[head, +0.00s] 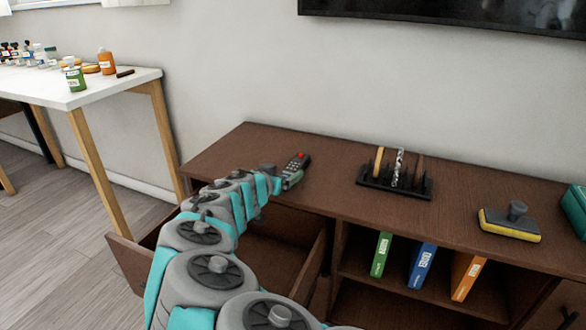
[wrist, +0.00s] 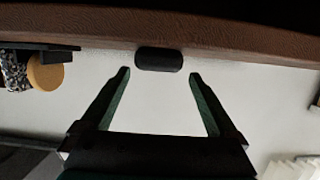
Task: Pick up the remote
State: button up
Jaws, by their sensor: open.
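The dark remote (head: 298,162) with a red button lies on the brown cabinet top, left of its middle, in the head view. My gripper (wrist: 160,75) is open and empty, with the remote's end just beyond the fingertips. In the head view my gripper (head: 288,181) is beside the remote's near end, and my arm partly hides this area. I cannot tell whether they touch.
A dark rack (head: 394,182) with upright items stands to the right on the cabinet top (head: 460,185), then a yellow-edged brush (head: 510,222). An open drawer (head: 285,250) lies below my arm. Books stand in the shelf. A white table (head: 110,88) with bottles is at left.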

aim_at(294, 165)
jog(key=shift+d+p+x, duration=0.1)
jog(key=shift+p+x, duration=0.25)
jog(key=shift+x, duration=1.3)
jog(key=shift+d+p+x, duration=0.15)
jog(key=shift+p+x, duration=0.2)
jog(key=shift+x, duration=1.3)
jog(key=shift+r, duration=0.15)
jog(key=shift+a, duration=0.1)
jog(key=shift+c, duration=0.2)
grip_shut()
jog(key=shift+r, duration=0.1)
